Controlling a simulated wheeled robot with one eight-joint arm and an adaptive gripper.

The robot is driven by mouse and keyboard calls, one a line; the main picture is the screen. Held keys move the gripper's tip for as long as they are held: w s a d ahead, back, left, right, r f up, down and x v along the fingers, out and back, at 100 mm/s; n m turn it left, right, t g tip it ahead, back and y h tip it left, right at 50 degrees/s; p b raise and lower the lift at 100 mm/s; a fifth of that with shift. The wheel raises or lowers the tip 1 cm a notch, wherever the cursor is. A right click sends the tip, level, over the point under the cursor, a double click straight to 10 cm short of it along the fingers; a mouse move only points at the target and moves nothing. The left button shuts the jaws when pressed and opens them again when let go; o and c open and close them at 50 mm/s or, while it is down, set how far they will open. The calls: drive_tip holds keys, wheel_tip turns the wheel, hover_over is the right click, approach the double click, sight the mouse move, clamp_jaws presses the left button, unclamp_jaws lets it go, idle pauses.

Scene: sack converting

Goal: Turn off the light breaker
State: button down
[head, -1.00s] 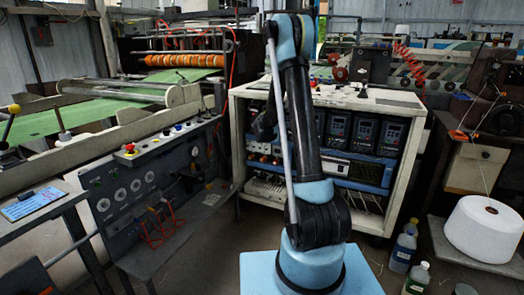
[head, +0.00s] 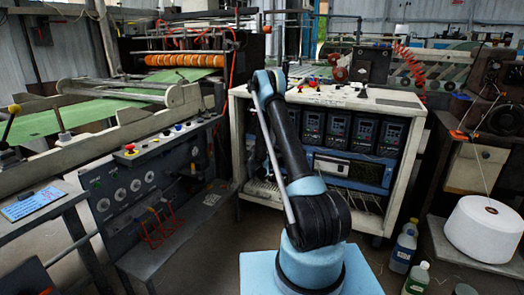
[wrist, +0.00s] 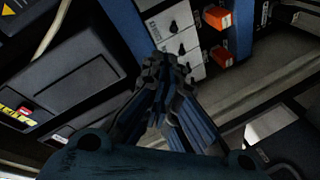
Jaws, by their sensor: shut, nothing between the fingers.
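In the wrist view, a row of white breakers (wrist: 160,14) with small black toggles sits on a blue panel. Two orange rocker switches (wrist: 219,17) and (wrist: 222,55) stand beside them on the right. My gripper (wrist: 165,66) is shut and empty, its fingertips close to the lower end of the breaker row. I cannot tell if they touch a toggle. Which breaker is the light breaker cannot be read. In the head view, my arm reaches into the white cabinet (head: 237,140), and the arm hides the gripper and the breakers.
Black drive units (head: 338,128) fill the cabinet's upper shelf; a dark unit (wrist: 75,85) lies left of my fingers in the wrist view. A control console (head: 130,185) stands left. A white yarn cone (head: 482,228) and bottles (head: 403,247) stand right.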

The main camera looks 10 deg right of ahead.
drive_tip(key=shift+w+a+f, duration=0.15)
drive_tip(key=shift+a+f, duration=0.15)
drive_tip(key=shift+f, duration=0.45)
drive_tip(key=x, duration=1)
drive_tip(key=shift+r, duration=0.15)
drive_tip(key=shift+a+f, duration=0.25)
idle(0.5)
